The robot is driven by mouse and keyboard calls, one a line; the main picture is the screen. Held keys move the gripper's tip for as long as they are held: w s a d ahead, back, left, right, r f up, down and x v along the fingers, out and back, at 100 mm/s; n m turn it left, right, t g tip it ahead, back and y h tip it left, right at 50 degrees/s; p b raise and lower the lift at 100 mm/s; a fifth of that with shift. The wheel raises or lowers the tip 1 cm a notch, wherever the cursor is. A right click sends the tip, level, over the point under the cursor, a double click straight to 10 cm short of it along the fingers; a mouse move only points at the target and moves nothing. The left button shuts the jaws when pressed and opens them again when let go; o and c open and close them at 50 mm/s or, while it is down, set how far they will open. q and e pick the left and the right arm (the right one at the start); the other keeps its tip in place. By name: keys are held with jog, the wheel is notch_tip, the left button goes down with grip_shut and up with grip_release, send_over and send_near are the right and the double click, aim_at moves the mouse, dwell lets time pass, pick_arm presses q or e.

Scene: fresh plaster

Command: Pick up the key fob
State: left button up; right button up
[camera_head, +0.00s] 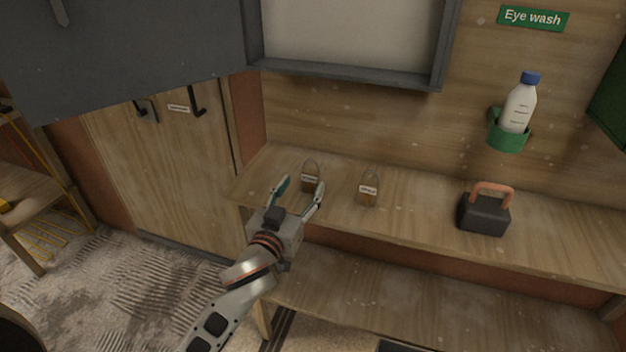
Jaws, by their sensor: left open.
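No thing in view is plainly a key fob. Two small brown, padlock-like things with grey loops and white labels stand on the wooden shelf (420,215). The left one (310,179) shows between the fingers of my left gripper (301,189), and the right one (368,190) stands apart, to the gripper's right. My left gripper is open and reaches over the shelf's left end. I cannot tell whether its fingers touch the left padlock-like thing. The label writing is too small to read. My right gripper is not in view.
A black block with an orange handle (484,212) stands farther right on the shelf. A white bottle (518,106) sits in a green wall holder (508,137). A grey-framed panel (350,70) hangs above. Dark hooks (197,101) are on the left door. The shelf between these things is clear.

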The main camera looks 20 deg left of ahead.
aim_at(309, 179)
pick_arm(q)
jog(key=w, duration=0.5)
jog(key=shift+w+d+f, duration=0.15)
jog(key=shift+w+d, duration=0.2)
jog(key=shift+d, duration=0.05)
jog(key=c, duration=1.2)
